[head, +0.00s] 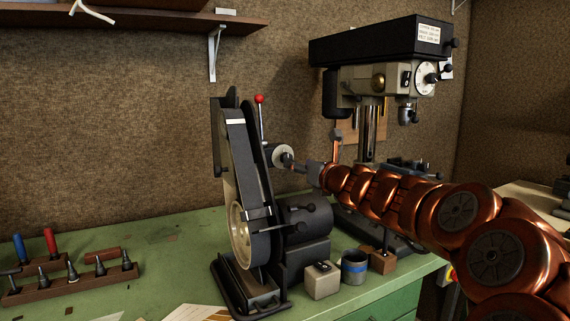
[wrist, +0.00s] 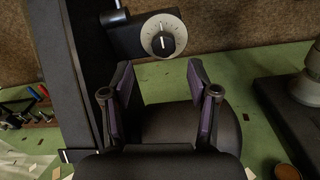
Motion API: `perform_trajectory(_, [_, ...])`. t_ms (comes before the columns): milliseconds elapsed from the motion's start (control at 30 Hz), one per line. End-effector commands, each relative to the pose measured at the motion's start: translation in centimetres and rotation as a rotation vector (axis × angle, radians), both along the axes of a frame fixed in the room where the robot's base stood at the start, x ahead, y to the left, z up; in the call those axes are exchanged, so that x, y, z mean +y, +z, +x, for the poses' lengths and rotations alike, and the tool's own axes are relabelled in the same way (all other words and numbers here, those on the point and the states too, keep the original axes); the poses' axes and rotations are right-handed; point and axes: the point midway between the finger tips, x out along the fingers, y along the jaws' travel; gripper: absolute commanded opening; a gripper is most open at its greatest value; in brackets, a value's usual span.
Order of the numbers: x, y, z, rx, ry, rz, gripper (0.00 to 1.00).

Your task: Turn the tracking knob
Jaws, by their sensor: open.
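The tracking knob (wrist: 163,43) is a black pointer knob on a round pale dial with marks around its edge. It sits on the side of the black belt grinder (head: 244,170). In the head view the pale dial (head: 278,155) shows at the grinder's upper right, partly hidden by my gripper (head: 290,160). In the wrist view my gripper (wrist: 158,68) is open, with its two purple-lined fingers spread apart. The knob shows beyond the fingertips, between them and slightly above. Nothing is between the fingers. I cannot tell the exact distance to the knob.
A red-tipped lever (head: 260,99) rises beside the dial. A drill press (head: 378,65) stands to the right. A pale block (head: 321,281), a blue-banded cup (head: 354,268) and a wooden block (head: 379,261) stand in front. A tool rack (head: 75,284) lies at the left of the green bench.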

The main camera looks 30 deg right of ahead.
Motion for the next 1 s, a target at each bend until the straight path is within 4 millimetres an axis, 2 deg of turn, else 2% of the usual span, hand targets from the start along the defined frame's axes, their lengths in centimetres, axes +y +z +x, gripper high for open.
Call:
perform_trajectory(300, [-1.1, -0.3, 3.1, 0.007, -0.015, -0.003, 0.59])
perform_trajectory(600, [-1.2, -0.2, 6.1, 0.005, -0.013, -0.004, 0.59])
perform_trajectory(1000, [-0.9, -0.1, 7.1, 0.003, -0.009, -0.005, 0.59])
